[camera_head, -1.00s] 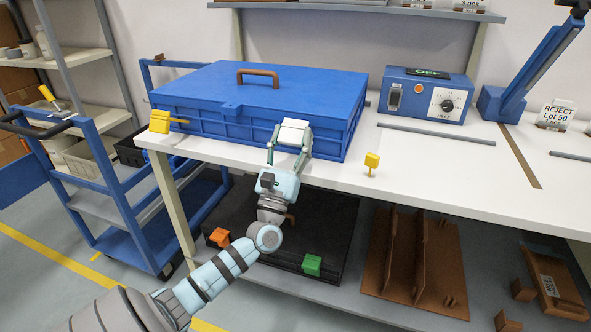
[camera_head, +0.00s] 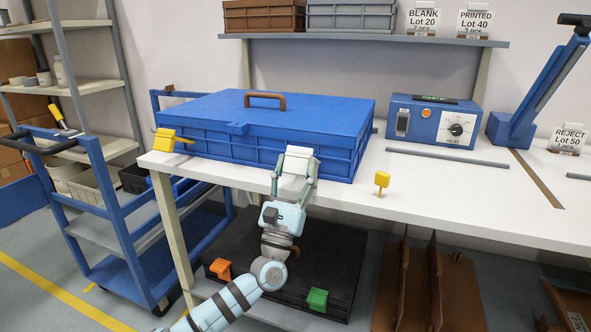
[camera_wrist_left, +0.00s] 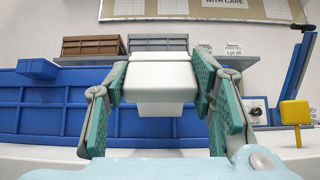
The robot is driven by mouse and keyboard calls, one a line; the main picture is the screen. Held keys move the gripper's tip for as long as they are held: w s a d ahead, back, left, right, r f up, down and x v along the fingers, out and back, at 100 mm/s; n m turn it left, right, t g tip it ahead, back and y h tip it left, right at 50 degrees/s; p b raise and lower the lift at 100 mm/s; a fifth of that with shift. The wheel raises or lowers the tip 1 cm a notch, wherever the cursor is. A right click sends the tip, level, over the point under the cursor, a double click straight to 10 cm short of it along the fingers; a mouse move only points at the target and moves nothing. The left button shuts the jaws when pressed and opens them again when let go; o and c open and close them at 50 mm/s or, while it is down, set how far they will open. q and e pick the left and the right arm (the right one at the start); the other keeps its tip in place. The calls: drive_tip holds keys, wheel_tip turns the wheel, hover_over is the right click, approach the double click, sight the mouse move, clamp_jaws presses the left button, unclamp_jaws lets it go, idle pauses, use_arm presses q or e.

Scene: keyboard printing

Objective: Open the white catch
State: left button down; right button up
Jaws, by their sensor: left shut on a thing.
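The white catch (camera_head: 297,160) is at the front of the blue case (camera_head: 228,138), near its right end. My left gripper (camera_head: 294,177) is shut on the catch, with one finger on each side. In the left wrist view the catch (camera_wrist_left: 160,78) is a white block between the green finger pads, in front of the blue case. I cannot tell how far the catch is turned. The case lid is down, with a brown handle (camera_head: 265,98) on top. My right gripper is not in view.
A yellow catch (camera_head: 169,140) is at the case's left end. A yellow knob (camera_head: 382,180) stands on the white table (camera_head: 440,185) to the right. Beyond are a blue heat control box (camera_head: 432,122) and a blue lever press (camera_head: 535,85). A black case lies below.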

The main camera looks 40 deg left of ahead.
use_arm(q)
drive_tip(key=shift+f, duration=0.2)
drive_tip(key=c, duration=1.1)
unclamp_jaws()
drive_tip(key=shift+w, duration=0.1)
drive_tip(key=o, duration=0.4)
drive_tip(key=shift+w+a+f, duration=0.1)
drive_tip(key=shift+w+a, duration=0.05)
drive_tip(key=v, duration=1.2)
